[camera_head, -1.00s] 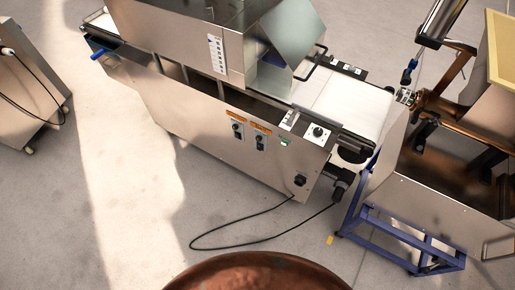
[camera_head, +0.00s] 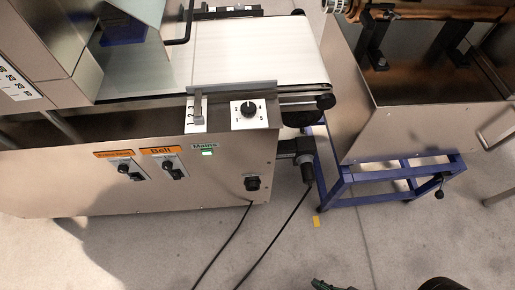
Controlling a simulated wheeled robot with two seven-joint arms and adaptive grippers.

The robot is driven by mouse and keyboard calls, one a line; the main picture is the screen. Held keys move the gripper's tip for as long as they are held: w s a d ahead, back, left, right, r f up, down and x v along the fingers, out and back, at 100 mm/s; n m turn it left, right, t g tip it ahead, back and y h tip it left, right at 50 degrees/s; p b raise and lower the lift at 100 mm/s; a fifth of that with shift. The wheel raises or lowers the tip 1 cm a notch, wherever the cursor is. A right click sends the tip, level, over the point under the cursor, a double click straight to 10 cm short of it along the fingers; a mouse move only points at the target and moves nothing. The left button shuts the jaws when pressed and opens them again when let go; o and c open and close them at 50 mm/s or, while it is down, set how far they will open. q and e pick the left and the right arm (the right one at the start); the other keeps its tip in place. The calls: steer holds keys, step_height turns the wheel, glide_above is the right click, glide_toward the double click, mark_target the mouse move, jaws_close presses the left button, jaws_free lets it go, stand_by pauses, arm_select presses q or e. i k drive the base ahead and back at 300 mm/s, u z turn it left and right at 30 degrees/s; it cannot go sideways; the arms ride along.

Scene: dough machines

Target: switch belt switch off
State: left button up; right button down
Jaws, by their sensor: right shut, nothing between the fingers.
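The belt switch (camera_head: 173,171) is a small black rotary knob on a grey plate on the machine's steel front panel. The orange label reading "Belt" (camera_head: 161,151) sits just above it. Its exact knob position is too small to tell. My right gripper (camera_head: 328,285) shows only as a dark piece at the bottom edge, shut and empty. It is well below and right of the switch, apart from the machine. Most of it is cut off by the frame. My left gripper is not in view.
A similar switch (camera_head: 129,171) with an orange label is left of the belt switch. A green-lit mains switch (camera_head: 207,152), a dial (camera_head: 248,109) and a white conveyor belt (camera_head: 250,50) are nearby. A steel hopper (camera_head: 420,130) on a blue frame (camera_head: 390,178) stands right. Black cables cross the floor.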

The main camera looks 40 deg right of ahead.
mark_target(176, 175)
steer(key=k, duration=0.5)
steer(key=u, duration=1.25)
steer(key=i, duration=0.9)
steer(key=z, duration=1.65)
